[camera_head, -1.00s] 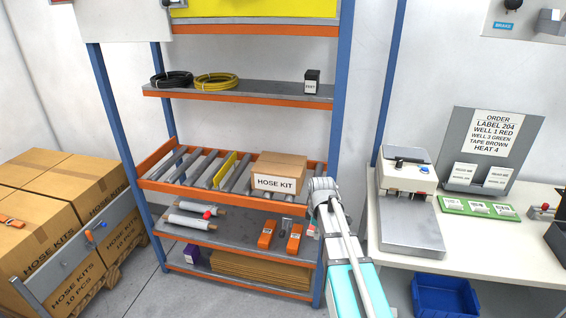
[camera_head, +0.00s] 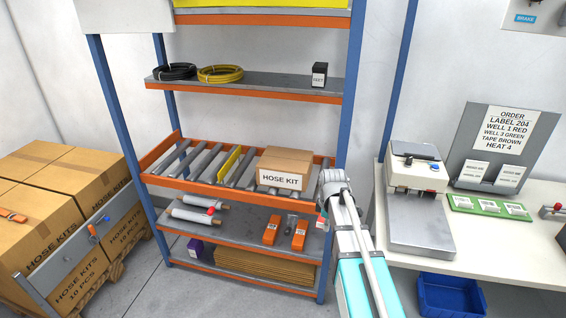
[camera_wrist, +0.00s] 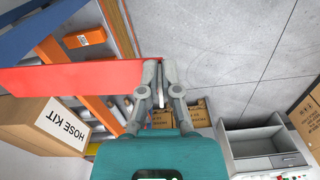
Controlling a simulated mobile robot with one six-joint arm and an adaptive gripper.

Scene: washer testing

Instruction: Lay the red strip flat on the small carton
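The small carton (camera_head: 288,158), labelled HOSE KIT, sits on the roller shelf. It also shows at the left of the wrist view (camera_wrist: 45,125). The red strip (camera_wrist: 70,77) extends flat and straight from my gripper (camera_wrist: 159,70) to the left edge of the wrist view. My gripper is shut on the strip's end. The strip's far end is out of that view, and the strip appears apart from the carton. In the head view my gripper is mostly hidden by my arm, just right of the carton and near the rack's right post.
The roller shelf (camera_head: 160,181) has an orange rim and a yellow bar (camera_head: 229,164) left of the carton. The blue right post (camera_head: 349,100) stands close to my arm. Orange items (camera_head: 271,231) lie on the shelf below. A white bench (camera_head: 490,250) stands right.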

